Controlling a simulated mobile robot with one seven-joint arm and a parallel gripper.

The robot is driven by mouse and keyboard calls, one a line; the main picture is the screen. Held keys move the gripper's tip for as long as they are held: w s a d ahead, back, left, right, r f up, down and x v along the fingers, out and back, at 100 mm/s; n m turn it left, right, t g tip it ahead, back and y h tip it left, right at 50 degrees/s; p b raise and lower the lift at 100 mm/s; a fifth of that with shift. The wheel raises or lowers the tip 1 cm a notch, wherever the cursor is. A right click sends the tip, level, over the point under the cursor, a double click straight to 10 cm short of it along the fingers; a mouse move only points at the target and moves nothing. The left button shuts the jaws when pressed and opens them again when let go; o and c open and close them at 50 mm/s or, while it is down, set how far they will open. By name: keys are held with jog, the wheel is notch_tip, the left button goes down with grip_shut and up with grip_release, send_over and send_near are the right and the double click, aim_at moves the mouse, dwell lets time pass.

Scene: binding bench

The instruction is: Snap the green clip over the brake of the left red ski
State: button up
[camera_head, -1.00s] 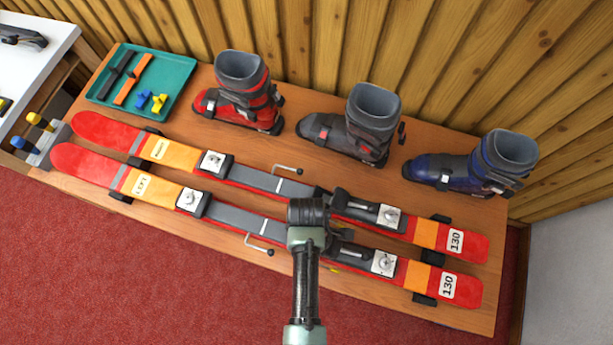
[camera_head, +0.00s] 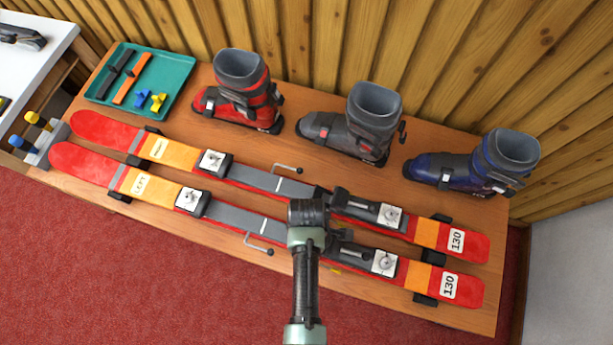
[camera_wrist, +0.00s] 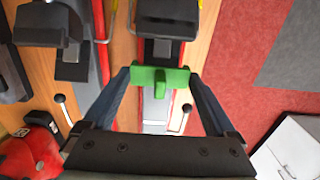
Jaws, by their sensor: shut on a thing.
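The left red ski (camera_head: 90,167), marked LEFT, lies on the bench nearer the carpet. Its brake (camera_head: 262,246) is a thin metal arm with a black tip on the carpet side; it also shows in the wrist view (camera_wrist: 186,117). In the wrist view my gripper (camera_wrist: 160,77) is shut on the green clip (camera_wrist: 175,77), one finger at each end. The clip is above the left ski's grey middle, beside the black binding part; I cannot tell whether it touches. In the head view my gripper (camera_head: 308,212) hides the clip and part of this ski.
The other red ski (camera_head: 95,126) lies parallel behind, with its own brake arm (camera_head: 287,168). Three boots, red (camera_head: 240,95), grey (camera_head: 360,120) and blue (camera_head: 475,165), stand behind. A teal tray (camera_head: 180,75) holds straps and small clips. Blue- and yellow-handled tools (camera_head: 37,120) stand left.

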jog(key=shift+f+b, duration=1)
jog(key=shift+f, duration=0.45)
jog(key=o, duration=1.1)
jog(key=shift+o, duration=0.2)
jog(key=shift+r, duration=0.1)
jog(key=shift+r+p, duration=5)
jog(key=shift+p, duration=0.25)
jog(key=shift+w, duration=0.1)
